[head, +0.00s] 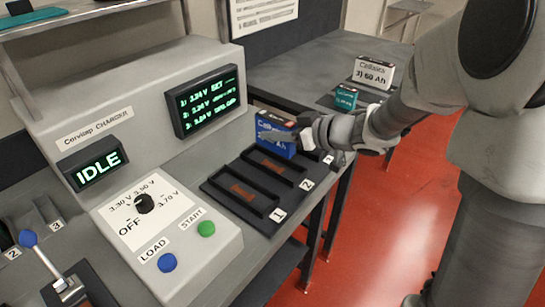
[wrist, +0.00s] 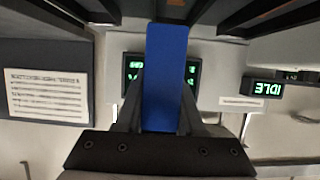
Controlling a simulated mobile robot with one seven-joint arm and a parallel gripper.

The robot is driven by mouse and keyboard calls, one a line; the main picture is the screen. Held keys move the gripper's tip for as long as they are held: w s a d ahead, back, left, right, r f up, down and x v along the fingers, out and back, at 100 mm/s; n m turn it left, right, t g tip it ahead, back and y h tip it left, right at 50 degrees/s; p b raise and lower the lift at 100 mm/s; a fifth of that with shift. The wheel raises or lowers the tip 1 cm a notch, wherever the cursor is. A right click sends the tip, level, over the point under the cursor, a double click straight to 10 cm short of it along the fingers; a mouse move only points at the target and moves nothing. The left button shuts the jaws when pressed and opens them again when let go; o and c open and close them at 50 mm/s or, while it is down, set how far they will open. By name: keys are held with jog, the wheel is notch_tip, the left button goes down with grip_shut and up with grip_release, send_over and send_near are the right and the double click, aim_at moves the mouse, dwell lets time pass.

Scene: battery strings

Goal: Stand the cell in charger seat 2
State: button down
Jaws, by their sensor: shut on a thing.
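My gripper (head: 282,136) is shut on a blue cell (head: 264,144), which stands roughly upright at the far end of the charger's row of seats. In the wrist view the blue cell (wrist: 166,75) is between the two fingers of my gripper (wrist: 160,100). Charger seat 2 (head: 273,168) is a black tray with a brown floor and looks empty. The cell is just behind seat 2, near label 3. I cannot tell whether its base touches anything. Seat 1 (head: 240,194), nearer, also looks empty. The third seat is hidden by the cell and gripper.
The charger (head: 150,110) has an IDLE display (head: 97,170), a dial (head: 145,203), a blue LOAD button (head: 167,262) and a green START button (head: 206,228). A white cell (head: 373,73) and a teal cell (head: 346,97) stand on the farther bench. A blue-knobbed lever (head: 28,238) is front left.

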aim_at(273, 150)
jog(key=shift+s+a+f, duration=0.35)
jog(key=shift+s+a, duration=0.05)
jog(key=shift+s, duration=0.05)
jog(key=shift+f+b, duration=1.1)
jog(key=shift+f, duration=0.85)
jog(key=shift+f, duration=0.1)
jog(key=shift+f, duration=0.1)
jog(key=c, duration=0.5)
grip_release()
